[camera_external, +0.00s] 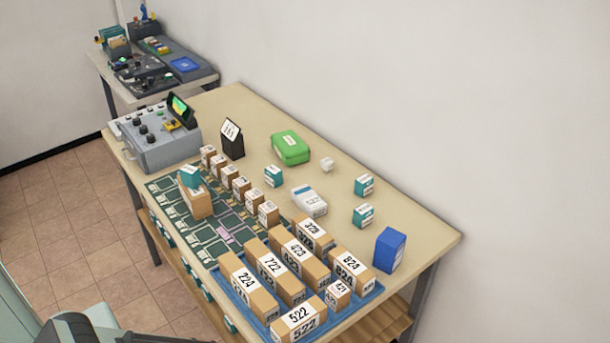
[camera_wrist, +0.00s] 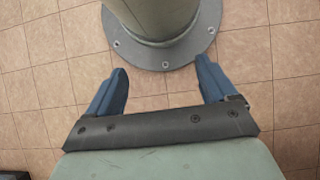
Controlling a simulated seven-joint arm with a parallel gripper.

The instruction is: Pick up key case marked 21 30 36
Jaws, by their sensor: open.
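Small teal-and-white cases stand on the table: one (camera_external: 273,176) near the middle, one (camera_external: 364,185) and another (camera_external: 363,215) to the right, and one (camera_external: 189,176) on a tan box at the left. The print on them is too small to read, so I cannot tell which is marked 21 30 36. In the wrist view my gripper (camera_wrist: 162,67) is open and empty, its two blue fingers wide apart above the tiled floor. It is away from the table; no case shows there.
A blue tray (camera_external: 247,296) of numbered cardboard boxes fills the table's near end. A green case (camera_external: 290,147), a white box (camera_external: 309,200), a dark stand (camera_external: 232,139) and a blue box (camera_external: 389,250) stand around. A grey control console (camera_external: 158,140) occupies the far end.

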